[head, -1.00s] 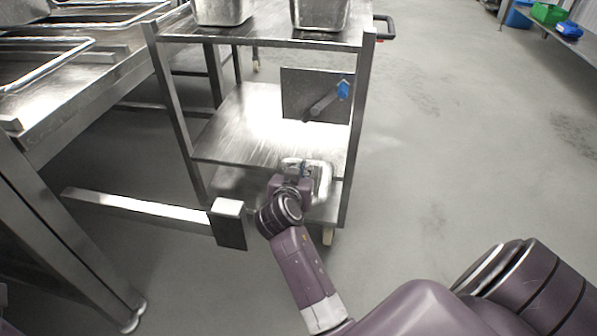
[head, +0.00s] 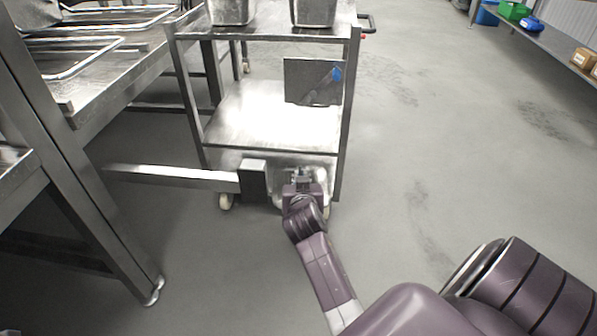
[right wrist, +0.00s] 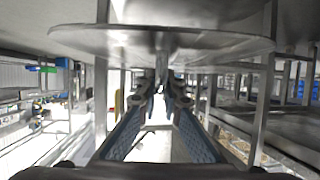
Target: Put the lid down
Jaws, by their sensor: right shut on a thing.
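My right gripper (head: 303,176) reaches down to the lowest level of the steel cart (head: 345,140), at its near right part. In the right wrist view my right gripper (right wrist: 160,95) has its two blue-padded fingers closed on the handle of a broad, round metal lid (right wrist: 90,40). The lid is seen nearly edge-on across the top of that view. In the head view the gripper largely hides the lid, and I cannot tell whether it touches the shelf. My left gripper is not in view.
The cart's middle shelf (head: 245,115) is bare, and metal pans (head: 313,14) stand on top. A square plate (head: 305,92) with a blue part is on its right side. A steel beam (head: 170,174) juts in from the left. Open floor (head: 420,170) lies to the right.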

